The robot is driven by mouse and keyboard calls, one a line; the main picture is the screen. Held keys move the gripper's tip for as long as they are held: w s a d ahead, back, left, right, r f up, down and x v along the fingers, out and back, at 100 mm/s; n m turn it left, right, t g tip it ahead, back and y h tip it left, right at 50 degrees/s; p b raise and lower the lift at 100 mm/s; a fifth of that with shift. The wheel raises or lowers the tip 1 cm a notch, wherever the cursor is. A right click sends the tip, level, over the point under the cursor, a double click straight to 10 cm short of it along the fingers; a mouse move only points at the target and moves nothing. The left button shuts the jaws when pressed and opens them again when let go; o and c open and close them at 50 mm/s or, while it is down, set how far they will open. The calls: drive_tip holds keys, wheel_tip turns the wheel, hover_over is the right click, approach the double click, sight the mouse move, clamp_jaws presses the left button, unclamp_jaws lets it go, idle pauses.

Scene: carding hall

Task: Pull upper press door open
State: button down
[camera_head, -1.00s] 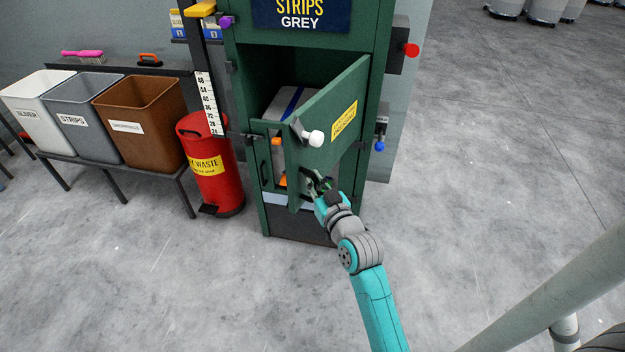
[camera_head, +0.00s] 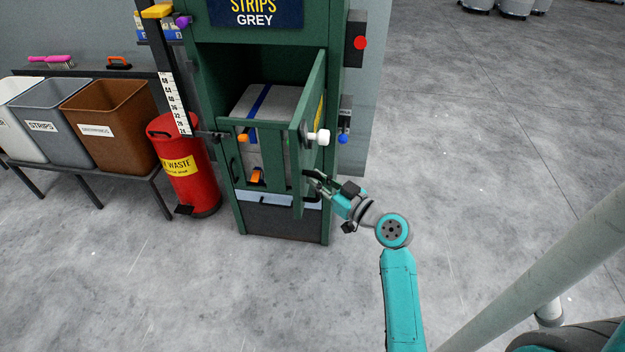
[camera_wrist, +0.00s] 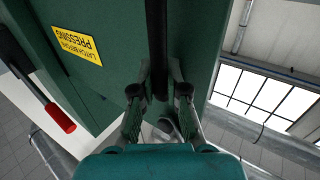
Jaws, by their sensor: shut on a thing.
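The green press (camera_head: 268,62) stands at centre in the head view. Its upper door (camera_head: 312,110) is swung well out toward me, seen nearly edge-on, hinged on the right. A white knob (camera_head: 319,138) sticks out from the door's free side. My gripper (camera_head: 312,181) is at the lower part of the door and shut on its dark handle. In the wrist view my gripper (camera_wrist: 160,84) closes around the dark handle bar (camera_wrist: 157,45), beside the door face with its yellow label (camera_wrist: 77,44). The exact finger contact is partly hidden.
Inside the press is a grey bale with a blue strap (camera_head: 260,101). A red waste bin (camera_head: 184,165) and several bins on a bench, including a brown one (camera_head: 109,124), stand at left. The floor (camera_head: 480,150) at right is clear.

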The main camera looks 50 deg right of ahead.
drive_tip(key=shift+s+d+f+y, duration=0.1)
drive_tip(key=shift+s+f+y, duration=0.05)
drive_tip(key=shift+s+y, duration=0.2)
drive_tip(key=c, duration=1.2)
unclamp_jaws()
drive_tip(key=s, duration=1.2)
drive_tip(key=shift+d, duration=0.1)
